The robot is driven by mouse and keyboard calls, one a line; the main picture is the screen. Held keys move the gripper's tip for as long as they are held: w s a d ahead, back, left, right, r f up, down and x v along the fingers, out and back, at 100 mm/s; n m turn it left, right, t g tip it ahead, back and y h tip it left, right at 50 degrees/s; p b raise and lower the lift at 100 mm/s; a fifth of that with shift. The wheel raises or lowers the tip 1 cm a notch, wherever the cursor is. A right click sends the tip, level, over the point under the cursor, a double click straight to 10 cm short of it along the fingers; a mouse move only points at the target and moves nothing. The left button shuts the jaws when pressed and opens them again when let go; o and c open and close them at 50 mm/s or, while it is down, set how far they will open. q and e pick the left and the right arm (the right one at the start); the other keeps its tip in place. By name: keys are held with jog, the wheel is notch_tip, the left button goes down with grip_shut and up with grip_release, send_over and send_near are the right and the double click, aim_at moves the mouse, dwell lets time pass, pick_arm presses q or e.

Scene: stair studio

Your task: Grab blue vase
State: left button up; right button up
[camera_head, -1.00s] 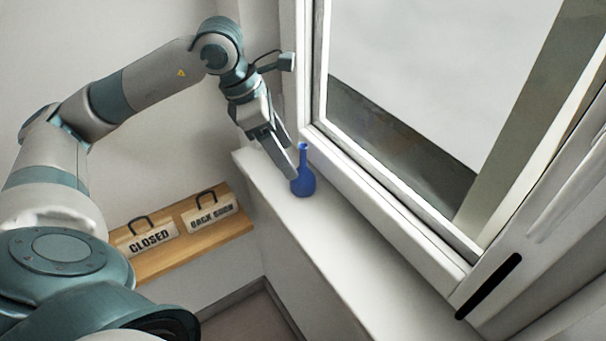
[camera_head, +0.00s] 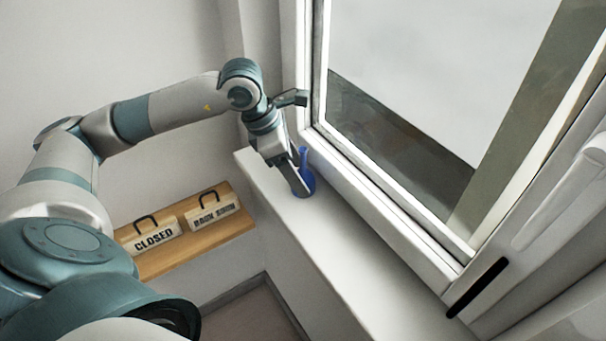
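The blue vase (camera_head: 308,181) stands upright on the white window sill, close to the window frame. It has a round body and a narrow neck. My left gripper (camera_head: 299,186) points down at the vase, and a finger covers the left part of its body. I cannot tell whether the fingers are around the vase or only in front of it, nor whether they touch it. The finger gap is hidden from this angle. My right gripper is not in view.
The white sill (camera_head: 335,248) is clear in front of the vase. The window frame (camera_head: 390,215) rises close behind it. A wooden shelf (camera_head: 190,245) at lower left holds a CLOSED sign (camera_head: 154,238) and a second sign (camera_head: 213,211).

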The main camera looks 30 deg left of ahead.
pick_arm(q)
jog(key=shift+x, duration=0.8)
jog(key=shift+c, duration=0.2)
jog(key=c, duration=1.1)
jog(key=shift+c, duration=0.2)
jog(key=shift+r, duration=0.15)
